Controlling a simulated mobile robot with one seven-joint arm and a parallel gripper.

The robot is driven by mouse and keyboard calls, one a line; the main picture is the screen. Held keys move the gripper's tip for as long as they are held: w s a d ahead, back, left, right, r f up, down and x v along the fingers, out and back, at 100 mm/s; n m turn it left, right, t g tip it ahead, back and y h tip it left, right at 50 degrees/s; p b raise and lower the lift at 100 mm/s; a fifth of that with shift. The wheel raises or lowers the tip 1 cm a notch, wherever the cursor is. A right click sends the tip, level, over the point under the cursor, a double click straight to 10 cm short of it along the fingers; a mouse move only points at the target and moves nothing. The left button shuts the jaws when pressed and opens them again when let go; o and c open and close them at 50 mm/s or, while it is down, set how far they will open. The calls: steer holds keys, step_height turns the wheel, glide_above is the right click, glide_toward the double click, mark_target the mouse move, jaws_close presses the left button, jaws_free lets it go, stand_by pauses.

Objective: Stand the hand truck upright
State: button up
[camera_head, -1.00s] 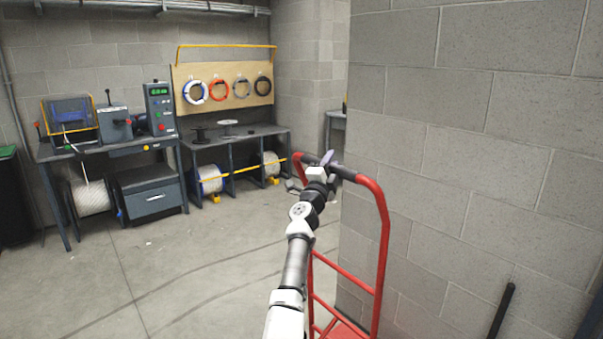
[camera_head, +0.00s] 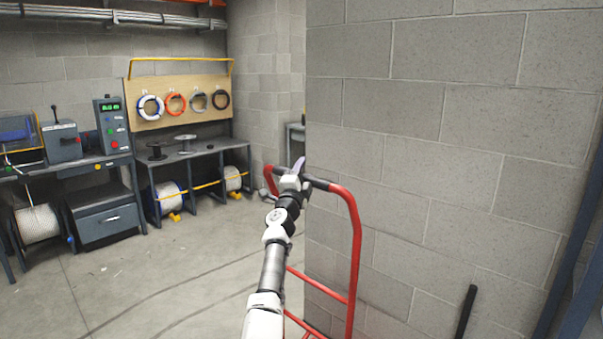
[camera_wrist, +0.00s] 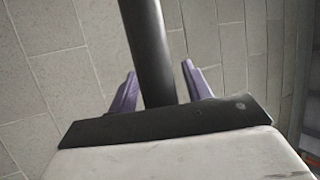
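The red hand truck (camera_head: 355,245) stands in front of the block wall, right of the middle in the head view. Its frame looks close to vertical, but its foot and wheels are out of view, so I cannot tell its exact tilt. Its top bar has a black grip (camera_head: 318,183). My gripper (camera_head: 297,166) is at this top bar. In the wrist view the dark bar (camera_wrist: 149,45) runs between the two purple fingers of my gripper (camera_wrist: 158,82), close to the palm. The fingers look closed around it, with a thin gap seen on the right side.
The block wall (camera_head: 450,130) stands close behind and right of the truck. A dark post (camera_head: 575,240) and a black rod (camera_head: 466,312) are at the right. Workbenches (camera_head: 185,155) with cable reels line the back left. The concrete floor (camera_head: 170,275) at left is clear.

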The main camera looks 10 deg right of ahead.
steer(key=shift+s+d+f, duration=0.1)
steer(key=shift+d+f, duration=0.15)
steer(key=shift+d, duration=0.2)
steer(key=shift+s+a+f, duration=0.1)
steer(key=shift+f, duration=0.3)
steer(key=shift+s+f+p, duration=0.1)
steer(key=shift+s+p, duration=0.2)
steer(key=shift+p, duration=0.05)
steer(key=a+r+p+v, duration=0.1)
steer(key=v, duration=1.1)
steer(key=shift+s+a+p, duration=0.2)
steer(key=shift+a+p, duration=0.1)
steer(key=shift+f, duration=0.1)
